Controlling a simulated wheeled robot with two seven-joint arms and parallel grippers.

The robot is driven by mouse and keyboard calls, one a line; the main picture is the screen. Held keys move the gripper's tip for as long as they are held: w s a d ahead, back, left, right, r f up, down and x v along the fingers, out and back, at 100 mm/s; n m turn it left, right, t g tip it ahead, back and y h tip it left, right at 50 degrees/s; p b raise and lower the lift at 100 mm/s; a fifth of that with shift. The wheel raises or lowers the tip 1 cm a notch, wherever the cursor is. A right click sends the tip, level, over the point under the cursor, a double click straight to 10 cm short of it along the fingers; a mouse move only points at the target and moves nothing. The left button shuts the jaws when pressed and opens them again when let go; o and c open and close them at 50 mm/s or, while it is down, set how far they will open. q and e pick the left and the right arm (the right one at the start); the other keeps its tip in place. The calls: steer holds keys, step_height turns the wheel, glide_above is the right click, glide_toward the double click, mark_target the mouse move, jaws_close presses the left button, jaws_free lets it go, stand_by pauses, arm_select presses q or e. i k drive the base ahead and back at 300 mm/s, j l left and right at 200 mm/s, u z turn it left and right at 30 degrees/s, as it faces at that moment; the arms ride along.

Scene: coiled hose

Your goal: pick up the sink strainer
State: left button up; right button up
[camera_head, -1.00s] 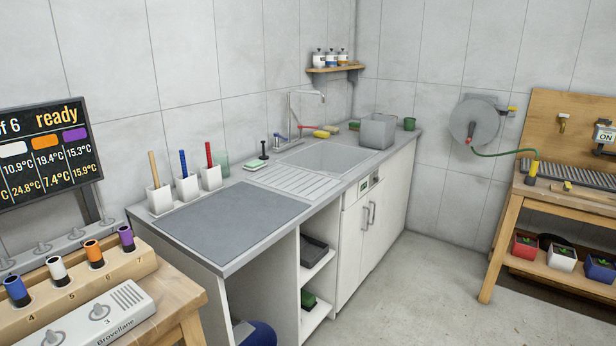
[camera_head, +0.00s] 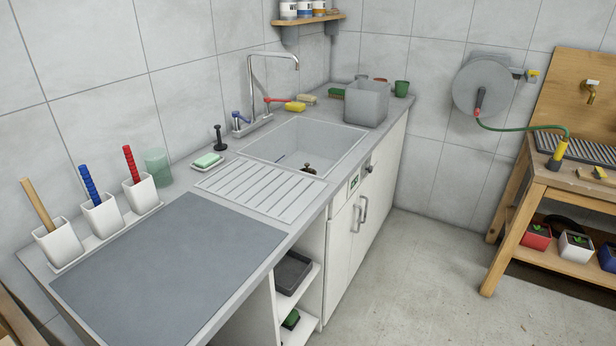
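A small dark brown and brass-coloured piece (camera_head: 309,168) shows inside the sink basin (camera_head: 318,135), by its near edge. It looks like the sink strainer, but it is small and its lower part is hidden by the basin's rim. Neither of my grippers is in view.
A tap (camera_head: 272,56) stands behind the basin. A black plunger-like item (camera_head: 218,138), a green soap on a dish (camera_head: 207,161) and white brush cups (camera_head: 101,216) line the back. A grey bin (camera_head: 367,104) stands beyond. The dark grey mat (camera_head: 165,270) is clear.

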mark_target(310, 171)
steer(key=u, duration=0.35)
steer(key=i+l+u, duration=0.15)
steer(key=u, duration=0.2)
steer(key=i+l+u, duration=0.15)
steer(key=l+u, duration=0.6)
steer(key=i, duration=0.05)
